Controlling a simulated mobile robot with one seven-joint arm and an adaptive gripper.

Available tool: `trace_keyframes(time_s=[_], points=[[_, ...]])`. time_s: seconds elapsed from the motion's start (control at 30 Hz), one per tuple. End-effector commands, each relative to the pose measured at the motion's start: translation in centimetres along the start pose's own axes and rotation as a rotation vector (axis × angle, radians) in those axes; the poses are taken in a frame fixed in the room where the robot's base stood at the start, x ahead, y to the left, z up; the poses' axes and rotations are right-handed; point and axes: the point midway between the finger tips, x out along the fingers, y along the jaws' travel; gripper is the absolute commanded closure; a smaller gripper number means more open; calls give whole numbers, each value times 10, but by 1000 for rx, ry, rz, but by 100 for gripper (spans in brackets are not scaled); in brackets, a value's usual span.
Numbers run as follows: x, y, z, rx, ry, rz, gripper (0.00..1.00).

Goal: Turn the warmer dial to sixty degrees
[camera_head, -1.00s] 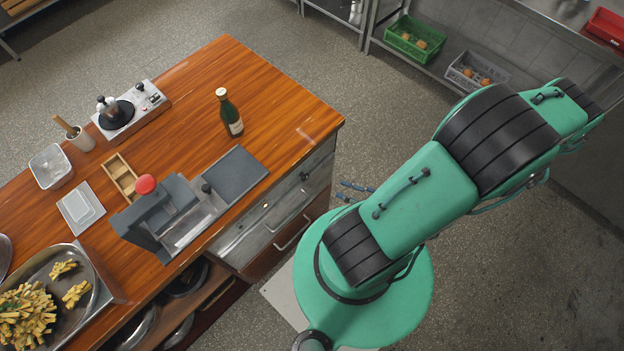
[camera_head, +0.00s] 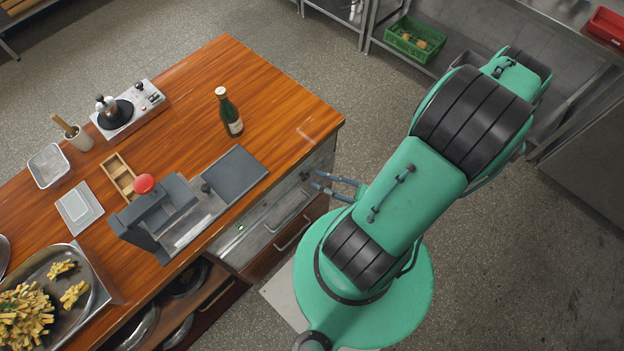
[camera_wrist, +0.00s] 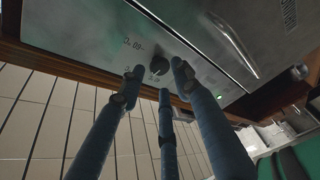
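The warmer dial (camera_wrist: 158,67) is a small dark round knob on the grey metal front panel. Numbers are printed around it, but I cannot read its setting surely. It also shows as a dark knob (camera_head: 304,176) on the counter's end in the head view. My gripper (camera_wrist: 157,79) has blue fingers spread apart, with the tips around the dial's outline. In the head view, my gripper (camera_head: 315,182) is open and points left at the panel, close to the dial. I cannot tell whether any finger touches the dial.
A green light (camera_head: 240,228) glows on the front panel. A drawer handle (camera_wrist: 232,45) sticks out near the dial. A green bottle (camera_head: 231,112) and a dark slicer-like machine (camera_head: 165,215) stand on the wooden counter (camera_head: 255,75).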

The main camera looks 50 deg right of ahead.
Motion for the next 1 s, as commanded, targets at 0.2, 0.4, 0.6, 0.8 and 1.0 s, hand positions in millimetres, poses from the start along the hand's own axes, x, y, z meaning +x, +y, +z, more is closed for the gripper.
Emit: trace_keyframes(time_s=[0.2,0.4,0.6,0.8,1.0], points=[[16,0,-1,1,4,-1,67],[27,0,0,0,2,0,67],[32,0,0,0,1,-1,67],[33,0,0,0,0,-1,67],[33,0,0,0,0,-1,75]])
